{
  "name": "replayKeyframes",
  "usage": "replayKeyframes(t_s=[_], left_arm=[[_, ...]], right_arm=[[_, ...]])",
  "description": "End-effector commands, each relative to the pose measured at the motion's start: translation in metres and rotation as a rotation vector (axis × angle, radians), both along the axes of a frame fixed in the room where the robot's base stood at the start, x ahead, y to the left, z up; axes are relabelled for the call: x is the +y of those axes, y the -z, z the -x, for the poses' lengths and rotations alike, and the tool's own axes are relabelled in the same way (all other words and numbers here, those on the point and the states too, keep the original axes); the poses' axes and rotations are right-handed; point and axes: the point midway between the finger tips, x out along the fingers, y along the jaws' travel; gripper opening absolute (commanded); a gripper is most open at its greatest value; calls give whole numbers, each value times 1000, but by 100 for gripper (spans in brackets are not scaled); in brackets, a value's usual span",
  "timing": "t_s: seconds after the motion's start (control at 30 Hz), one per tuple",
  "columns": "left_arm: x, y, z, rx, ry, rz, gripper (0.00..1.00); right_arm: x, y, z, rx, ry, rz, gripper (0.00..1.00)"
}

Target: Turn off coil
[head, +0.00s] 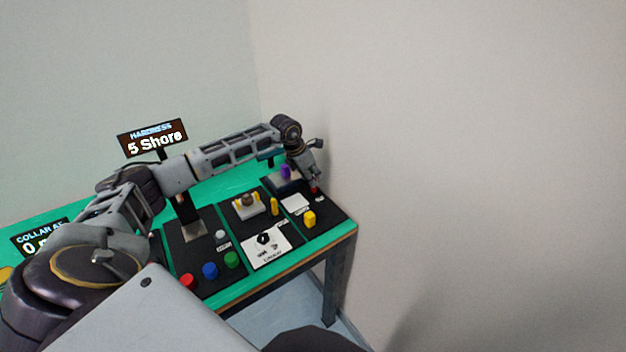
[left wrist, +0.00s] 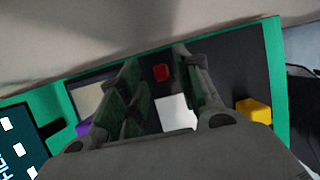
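My left gripper (head: 314,174) reaches over the far right black panel (head: 336,214) of the green table. A small red piece, like a button or switch (head: 314,190), stands just below its fingertips. In the left wrist view the fingers (left wrist: 157,62) are apart, with the red piece (left wrist: 161,72) showing between them near their tips; I cannot tell whether they touch it. A tiny white label sits beside the red piece in the head view, too small to read, so I cannot confirm which control is the coil. My right gripper is not in view.
The same panel holds a white plate (head: 295,203), a yellow block (head: 309,219) and a purple piece (head: 285,171). Other panels carry a black knob (head: 264,239) and red, blue (head: 210,270) and green buttons. A wall stands close on the right.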

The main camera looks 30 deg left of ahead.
Motion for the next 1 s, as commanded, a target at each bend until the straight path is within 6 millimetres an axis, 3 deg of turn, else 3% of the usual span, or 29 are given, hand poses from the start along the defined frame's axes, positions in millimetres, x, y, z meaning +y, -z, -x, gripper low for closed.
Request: replayKeyframes(t_s=[0.5,0.7,1.0], left_arm=[[13,-69,26,-1,-1,-2,34],[15,-83,31,-1,-1,-2,34],[15,-86,33,0,0,-1,34]], right_arm=[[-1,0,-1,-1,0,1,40],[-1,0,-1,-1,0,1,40],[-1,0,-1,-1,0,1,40]])
